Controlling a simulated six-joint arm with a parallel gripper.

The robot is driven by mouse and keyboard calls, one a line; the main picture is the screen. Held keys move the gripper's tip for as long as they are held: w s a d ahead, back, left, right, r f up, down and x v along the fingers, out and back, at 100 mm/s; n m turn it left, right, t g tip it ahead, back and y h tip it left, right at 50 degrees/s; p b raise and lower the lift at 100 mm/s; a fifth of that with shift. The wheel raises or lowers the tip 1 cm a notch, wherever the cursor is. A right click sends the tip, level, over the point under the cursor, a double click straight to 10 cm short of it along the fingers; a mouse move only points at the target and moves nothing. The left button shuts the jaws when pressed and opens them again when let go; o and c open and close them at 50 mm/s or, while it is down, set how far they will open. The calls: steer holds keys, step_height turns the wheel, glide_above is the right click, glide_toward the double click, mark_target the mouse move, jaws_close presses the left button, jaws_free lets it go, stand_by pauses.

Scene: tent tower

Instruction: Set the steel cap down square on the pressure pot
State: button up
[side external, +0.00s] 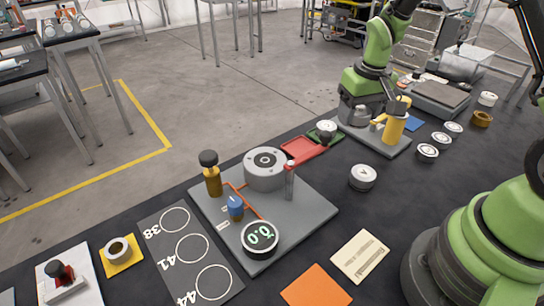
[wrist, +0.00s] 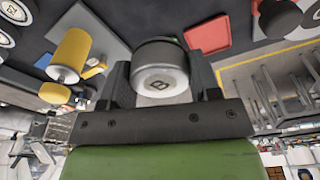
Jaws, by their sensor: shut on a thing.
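In the side external view, my gripper (side external: 356,108) shows small at the upper right, well away from the pot.
Beside the pot stand a dark-topped amber bottle (side external: 212,176), a pale upright post (side external: 290,182), a blue part (side external: 235,207) and a round gauge (side external: 260,238). A red tray (side external: 303,150) and a yellow cylinder (side external: 395,124) lie toward my gripper. A lettered cylinder (side external: 362,178) stands right of the plate.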

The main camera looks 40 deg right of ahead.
steer(key=w+a+r+n, duration=0.25)
steer(key=w+a, duration=0.25)
steer(key=a, duration=0.3)
steer(key=r+n, duration=0.2)
steer(key=n, duration=0.2)
glide_above(264, 159)
steer(key=shift+y, duration=0.4)
steer(key=f, duration=0.9)
steer(key=shift+s+f, duration=0.2)
steer(key=shift+f, duration=0.05)
steer(key=shift+f, duration=0.1)
steer(key=o, duration=1.1)
